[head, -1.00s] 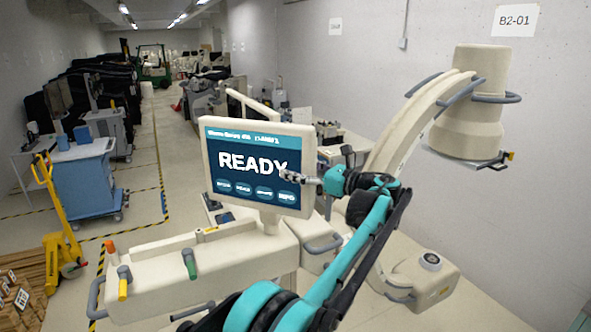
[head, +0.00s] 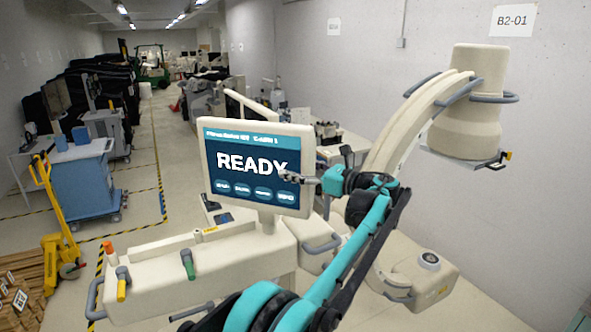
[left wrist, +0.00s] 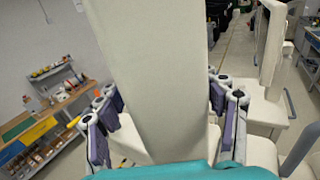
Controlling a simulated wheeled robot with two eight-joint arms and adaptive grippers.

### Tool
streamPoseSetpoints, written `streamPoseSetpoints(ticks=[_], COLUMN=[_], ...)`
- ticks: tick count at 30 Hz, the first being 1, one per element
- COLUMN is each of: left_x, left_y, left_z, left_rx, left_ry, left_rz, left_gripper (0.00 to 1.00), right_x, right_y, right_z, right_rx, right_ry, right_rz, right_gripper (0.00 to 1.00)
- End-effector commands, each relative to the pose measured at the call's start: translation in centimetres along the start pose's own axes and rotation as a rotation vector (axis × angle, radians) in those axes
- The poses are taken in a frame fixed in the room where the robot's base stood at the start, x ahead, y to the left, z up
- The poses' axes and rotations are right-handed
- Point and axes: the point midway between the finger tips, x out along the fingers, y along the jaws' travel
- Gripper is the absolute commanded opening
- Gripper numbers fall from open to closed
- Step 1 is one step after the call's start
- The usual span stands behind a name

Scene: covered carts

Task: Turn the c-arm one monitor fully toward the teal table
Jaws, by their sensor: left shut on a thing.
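The C-arm monitor (head: 250,170) has a cream frame and a blue screen reading READY, and it faces my head camera. It stands on a short post on the cream cart (head: 200,275). My left gripper (head: 308,180) is shut on the monitor's right edge. In the left wrist view the fingers (left wrist: 165,120) lie on both sides of the cream monitor panel (left wrist: 150,60). A greenish surface (head: 582,322) shows only as a sliver at the bottom right corner; I cannot tell if it is the teal table. My right gripper is not in view.
The cream C-arm (head: 385,140) curves up at the right by the wall. A blue cart (head: 82,185) and a yellow pallet jack (head: 55,215) stand at the left. A workbench (left wrist: 40,120) shows in the left wrist view.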

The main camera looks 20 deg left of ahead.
Motion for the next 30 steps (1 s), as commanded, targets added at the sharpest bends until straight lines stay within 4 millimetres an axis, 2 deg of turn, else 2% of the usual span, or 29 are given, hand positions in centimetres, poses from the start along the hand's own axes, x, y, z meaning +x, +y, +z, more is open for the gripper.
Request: streamPoseSetpoints(ticks=[1,20,21,22,30], left_x=[-0.07,-0.06,-0.06,-0.05,-0.04], left_y=[-0.52,-0.53,-0.53,-0.52,-0.46], left_z=[0.49,0.49,0.49,0.48,0.23], left_rx=[0.002,0.002,0.002,0.002,0.000], left_ry=[-0.012,-0.012,-0.012,-0.012,-0.007], left_rz=[-0.019,-0.019,-0.019,-0.019,-0.017], left_gripper=[0.16,0.16,0.71,0.77,0.77], right_x=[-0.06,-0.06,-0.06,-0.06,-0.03], right_y=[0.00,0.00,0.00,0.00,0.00], right_z=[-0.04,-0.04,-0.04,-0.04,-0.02], right_rx=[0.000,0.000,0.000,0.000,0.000], right_ry=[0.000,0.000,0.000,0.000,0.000], right_rz=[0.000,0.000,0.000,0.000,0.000], right_gripper=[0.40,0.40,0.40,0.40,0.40])
